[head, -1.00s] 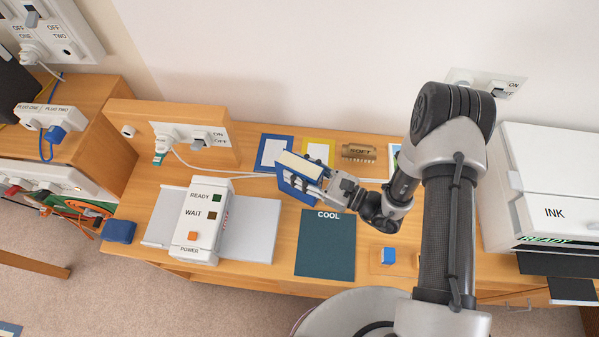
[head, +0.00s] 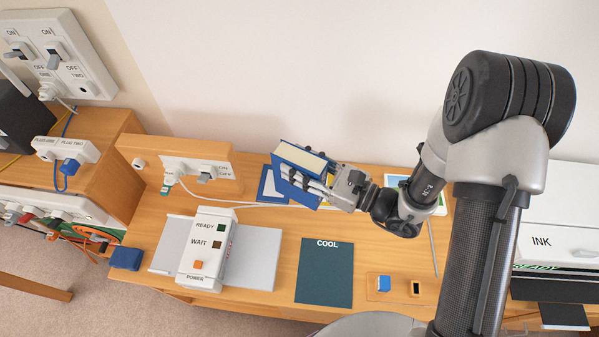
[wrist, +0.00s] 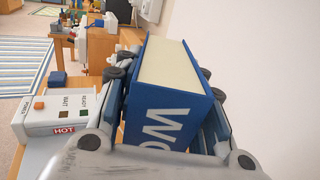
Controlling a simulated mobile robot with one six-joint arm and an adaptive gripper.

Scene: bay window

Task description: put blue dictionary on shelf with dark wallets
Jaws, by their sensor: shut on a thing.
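The blue dictionary (head: 296,160), a thick book with cream pages, is held above the desk near the wall in the head view. My gripper (head: 325,188) is shut on it from the right. In the wrist view the dictionary (wrist: 172,112) fills the middle, with white letters on its spine and a gripper finger on each side. I see no shelf with dark wallets that I can make out in these views.
A white device with READY and WAIT lamps (head: 208,246) stands on the desk (head: 260,296). A dark COOL mat (head: 325,275) lies bare beside it. A switch box (head: 195,172) with cables stands behind. A white INK printer (head: 560,240) is at right.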

